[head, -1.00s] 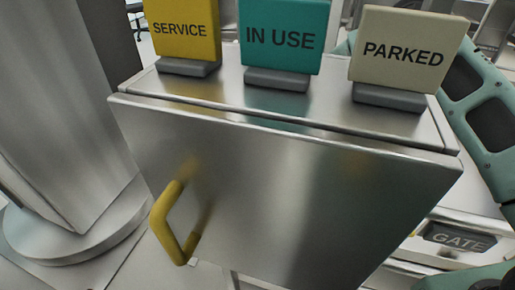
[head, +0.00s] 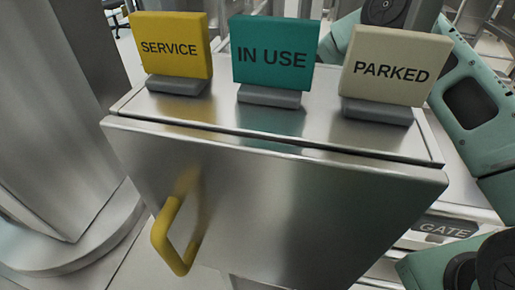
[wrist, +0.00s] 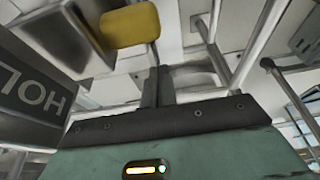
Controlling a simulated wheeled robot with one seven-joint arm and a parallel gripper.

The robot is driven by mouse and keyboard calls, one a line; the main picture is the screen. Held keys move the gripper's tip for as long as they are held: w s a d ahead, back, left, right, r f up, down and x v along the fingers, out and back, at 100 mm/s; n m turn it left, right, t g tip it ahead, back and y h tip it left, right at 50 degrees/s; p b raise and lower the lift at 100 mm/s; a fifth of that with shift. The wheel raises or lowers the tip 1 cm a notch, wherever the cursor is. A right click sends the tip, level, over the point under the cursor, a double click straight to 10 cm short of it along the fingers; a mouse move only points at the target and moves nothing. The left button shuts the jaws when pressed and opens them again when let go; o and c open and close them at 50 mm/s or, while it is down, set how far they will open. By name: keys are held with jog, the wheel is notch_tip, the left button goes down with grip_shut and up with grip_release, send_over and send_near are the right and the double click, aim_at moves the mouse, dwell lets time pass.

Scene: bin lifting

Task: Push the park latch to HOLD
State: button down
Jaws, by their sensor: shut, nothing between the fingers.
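A dark grey plate with the letters "HOL" (wrist: 36,98) shows at the left edge of the wrist view, cut off by the frame. A yellow rounded piece (wrist: 129,26) shows at the top, beyond the fingers; I cannot tell whether it is the park latch. My gripper (wrist: 158,76) is shut and empty, its dark fingers close together. The HOLD plate is left of the fingers and apart from them. The fingertips are out of sight in the head view, where only my teal arm shows at the right.
A steel cabinet front (head: 290,215) with a yellow handle (head: 178,238) fills the middle. SERVICE (head: 172,47), IN USE (head: 272,52) and PARKED (head: 393,68) signs stand on top. A GATE label (head: 446,229) is at lower right. A steel column (head: 50,120) stands left.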

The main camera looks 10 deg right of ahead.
jog(key=p+v, duration=0.1)
jog(key=v, duration=0.9)
jog(key=shift+a+p, duration=0.2)
jog(key=shift+p, duration=0.2)
